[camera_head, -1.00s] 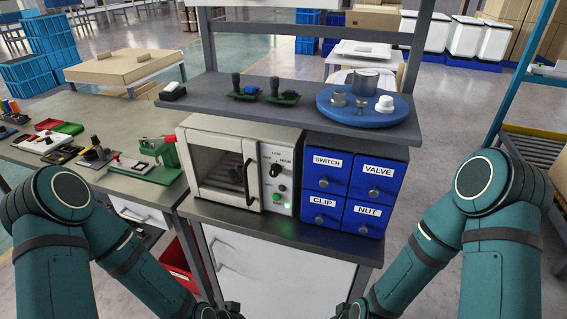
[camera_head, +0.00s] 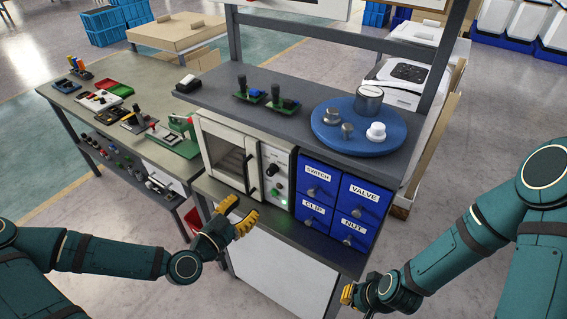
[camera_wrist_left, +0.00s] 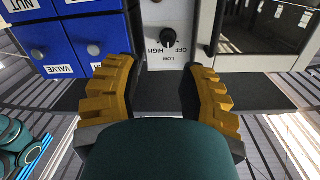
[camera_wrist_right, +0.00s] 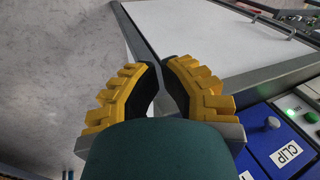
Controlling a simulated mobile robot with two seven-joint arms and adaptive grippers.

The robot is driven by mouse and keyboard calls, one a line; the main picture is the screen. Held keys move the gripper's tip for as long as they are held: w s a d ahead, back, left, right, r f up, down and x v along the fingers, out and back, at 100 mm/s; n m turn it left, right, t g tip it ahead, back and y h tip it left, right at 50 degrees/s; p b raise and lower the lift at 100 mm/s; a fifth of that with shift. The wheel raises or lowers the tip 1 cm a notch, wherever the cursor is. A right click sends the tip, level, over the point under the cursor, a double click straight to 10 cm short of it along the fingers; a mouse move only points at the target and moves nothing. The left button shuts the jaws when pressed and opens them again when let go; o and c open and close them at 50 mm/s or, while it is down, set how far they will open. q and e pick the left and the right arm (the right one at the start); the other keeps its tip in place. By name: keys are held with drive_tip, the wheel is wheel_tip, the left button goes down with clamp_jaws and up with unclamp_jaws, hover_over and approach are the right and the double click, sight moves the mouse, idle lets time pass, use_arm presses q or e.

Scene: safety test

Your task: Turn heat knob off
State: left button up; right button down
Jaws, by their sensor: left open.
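The heat knob (camera_head: 273,169) is a small black dial on the pale control panel right of the oven door. In the left wrist view the knob (camera_wrist_left: 168,38) appears upside down, with OFF, HIGH and LOW labels around it. My left gripper (camera_head: 244,211) is open and empty, in front of and below the oven. In its wrist view the yellow fingers (camera_wrist_left: 163,68) stand either side of the panel's line, apart from the knob. My right gripper (camera_head: 348,294) is low before the cabinet, empty, its fingers (camera_wrist_right: 161,66) parted by a narrow gap.
The oven door handle (camera_head: 251,176) is left of the knob. A green light (camera_head: 284,203) glows below it. Blue labelled drawers (camera_head: 335,205) stand to the right. A shelf (camera_head: 215,96) with a blue turntable (camera_head: 345,142) overhangs the oven. A side bench (camera_head: 70,97) holds several tools.

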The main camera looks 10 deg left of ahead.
use_arm(q)
drive_tip(key=r, duration=0.1)
drive_tip(key=b, duration=1.2)
approach(269, 174)
drive_tip(key=x, duration=0.3)
drive_tip(key=shift+t, duration=0.3)
drive_tip(key=x, duration=0.7)
drive_tip(key=shift+w+d, duration=0.2)
drive_tip(key=shift+w, duration=0.3)
clamp_jaws()
